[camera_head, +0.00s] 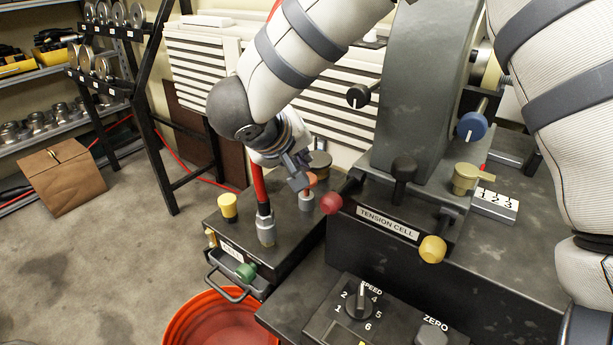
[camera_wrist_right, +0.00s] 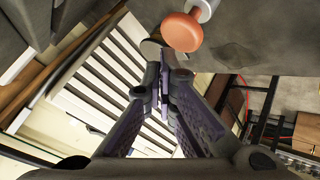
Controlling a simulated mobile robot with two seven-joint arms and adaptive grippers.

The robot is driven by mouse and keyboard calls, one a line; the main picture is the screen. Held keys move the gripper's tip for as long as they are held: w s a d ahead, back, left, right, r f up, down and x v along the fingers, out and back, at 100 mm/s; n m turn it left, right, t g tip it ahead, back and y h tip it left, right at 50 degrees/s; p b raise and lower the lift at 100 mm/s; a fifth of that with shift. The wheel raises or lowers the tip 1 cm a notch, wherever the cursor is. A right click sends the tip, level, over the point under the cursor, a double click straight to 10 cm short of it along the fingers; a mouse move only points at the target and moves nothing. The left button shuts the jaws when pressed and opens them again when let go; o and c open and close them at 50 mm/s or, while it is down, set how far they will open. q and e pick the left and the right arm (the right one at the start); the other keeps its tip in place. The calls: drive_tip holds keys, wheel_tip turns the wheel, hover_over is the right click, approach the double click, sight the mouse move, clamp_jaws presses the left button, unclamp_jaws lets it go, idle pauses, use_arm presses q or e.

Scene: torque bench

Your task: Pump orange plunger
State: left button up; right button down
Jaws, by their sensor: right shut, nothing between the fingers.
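The orange plunger (camera_head: 309,180) is a small orange cap on a short grey stem. It stands on the dark box at the centre of the head view, partly covered by my right gripper. My right gripper (camera_head: 298,178) is shut and empty, pointing down close beside the cap. In the right wrist view the round orange cap (camera_wrist_right: 181,32) shows just beyond the closed fingertips (camera_wrist_right: 165,62), with its grey stem (camera_wrist_right: 207,8) behind. I cannot tell whether the fingertips touch the cap. My left gripper is not in view.
An orange bucket (camera_head: 190,318) sits below.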

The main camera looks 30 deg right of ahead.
drive_tip(key=shift+f, duration=0.1)
idle(0.4)
drive_tip(key=shift+f, duration=0.3)
drive_tip(key=shift+f, duration=1.35)
idle(1.0)
drive_tip(key=shift+r, duration=1.7)
drive_tip(key=shift+r, duration=2.55)
drive_tip(key=shift+f, duration=0.1)
